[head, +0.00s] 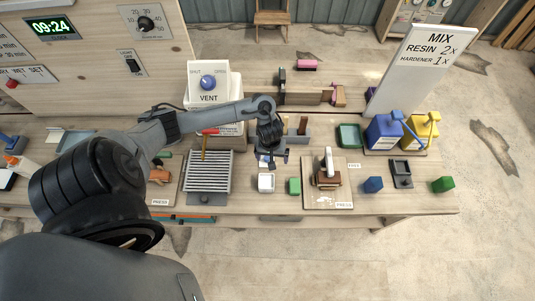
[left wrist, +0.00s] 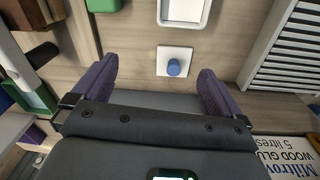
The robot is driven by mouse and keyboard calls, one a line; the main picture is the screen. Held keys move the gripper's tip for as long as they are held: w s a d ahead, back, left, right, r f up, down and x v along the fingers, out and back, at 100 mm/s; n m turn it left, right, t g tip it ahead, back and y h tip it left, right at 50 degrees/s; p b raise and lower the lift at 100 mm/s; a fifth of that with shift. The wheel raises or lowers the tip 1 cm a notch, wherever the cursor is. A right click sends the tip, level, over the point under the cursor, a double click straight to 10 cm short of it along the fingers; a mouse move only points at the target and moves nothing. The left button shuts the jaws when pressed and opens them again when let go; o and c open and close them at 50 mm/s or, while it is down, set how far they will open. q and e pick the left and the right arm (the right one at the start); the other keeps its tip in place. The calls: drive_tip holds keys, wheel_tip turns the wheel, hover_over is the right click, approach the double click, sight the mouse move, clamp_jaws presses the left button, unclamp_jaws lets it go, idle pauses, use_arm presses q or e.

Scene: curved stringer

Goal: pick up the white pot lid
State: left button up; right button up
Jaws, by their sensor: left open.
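The white pot lid (left wrist: 174,62) is a small white square plate with a round blue knob, lying flat on the wooden bench. In the head view it is mostly hidden at my left gripper (head: 272,161). In the left wrist view my left gripper (left wrist: 156,72) is open and empty; its two purple-grey fingers stand apart on either side of the lid, with the knob slightly nearer the right finger. Whether they touch the bench cannot be told. The open white square pot (head: 266,183) stands close to the lid, on the bench's front side. My right gripper is not in view.
A slatted grey rack (head: 207,172) with a red-handled hammer stands left of the pot. A green block (head: 294,186) and the press board (head: 316,200) lie to its right. A grey holder (head: 299,132) stands behind. A wood glue pack (left wrist: 285,152) shows near the gripper.

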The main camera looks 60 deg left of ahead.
use_arm(q)
drive_tip(key=a+n, duration=0.1)
drive_tip(key=a, duration=0.2)
drive_tip(key=b, duration=0.2)
hover_over(267, 159)
drive_tip(key=d, duration=0.2)
drive_tip(key=shift+n+g, duration=0.3)
drive_tip(key=shift+g, duration=0.1)
drive_tip(key=f, duration=0.4)
drive_tip(key=shift+s+a+f, duration=0.25)
drive_tip(key=shift+s+f, duration=0.05)
drive_tip(key=shift+s, duration=0.05)
drive_tip(key=shift+s+d+f+b, duration=0.15)
drive_tip(key=shift+f+b, duration=0.35)
drive_tip(key=shift+f, duration=2.5)
drive_tip(key=c, duration=1.1)
